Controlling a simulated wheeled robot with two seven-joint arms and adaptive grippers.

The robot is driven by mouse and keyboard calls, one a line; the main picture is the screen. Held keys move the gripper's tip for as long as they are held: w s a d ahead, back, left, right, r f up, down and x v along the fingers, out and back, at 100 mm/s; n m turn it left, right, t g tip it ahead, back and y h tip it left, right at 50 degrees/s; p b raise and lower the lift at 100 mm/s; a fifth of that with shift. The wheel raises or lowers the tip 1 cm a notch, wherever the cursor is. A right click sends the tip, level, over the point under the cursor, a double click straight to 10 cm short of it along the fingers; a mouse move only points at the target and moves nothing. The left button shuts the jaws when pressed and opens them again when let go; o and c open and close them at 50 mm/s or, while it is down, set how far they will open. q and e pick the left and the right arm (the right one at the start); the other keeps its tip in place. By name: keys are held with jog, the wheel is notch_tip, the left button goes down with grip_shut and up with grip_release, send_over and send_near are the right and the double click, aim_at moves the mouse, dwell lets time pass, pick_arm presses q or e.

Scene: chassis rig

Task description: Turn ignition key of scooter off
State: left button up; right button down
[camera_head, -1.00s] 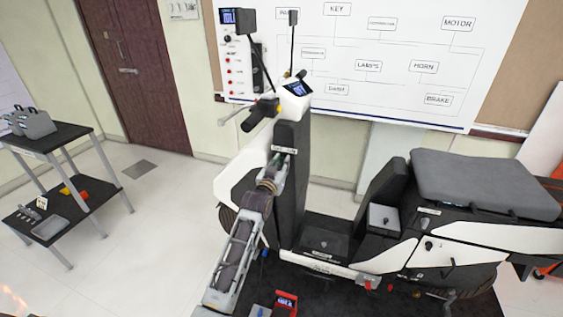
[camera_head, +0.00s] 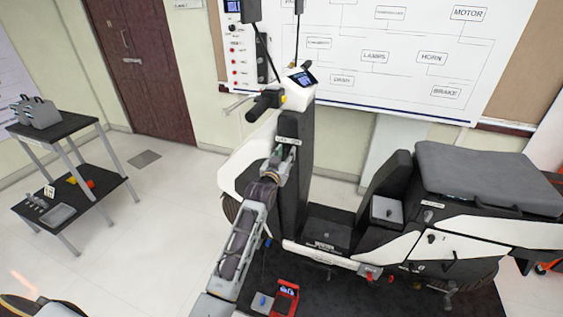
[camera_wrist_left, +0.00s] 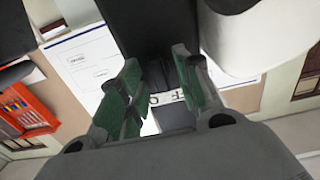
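The black-and-white scooter (camera_head: 295,190) stands at the centre and right of the head view, its handlebar and small display (camera_head: 302,78) at the top of a black front column. A white label (camera_head: 289,141) is on that column. My left gripper (camera_head: 283,157) is at the column, just below the label. In the left wrist view its green-padded fingers (camera_wrist_left: 158,88) are apart, with the label (camera_wrist_left: 168,97), lettering partly covered, showing between them. I cannot make out the ignition key; the fingers may hide it. My right gripper is not in view.
A black two-tier cart (camera_head: 58,128) stands at left. A wiring board (camera_head: 395,90) hangs behind the scooter. A red device (camera_head: 284,297) lies on the dark mat near my left arm. The pale floor between cart and scooter is clear.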

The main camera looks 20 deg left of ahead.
pick_arm(q)
jog(key=shift+s, duration=0.1)
jog(key=s, duration=1.1)
jog(key=shift+s+a, duration=0.2)
jog(key=shift+s, duration=0.15)
dwell(0.7)
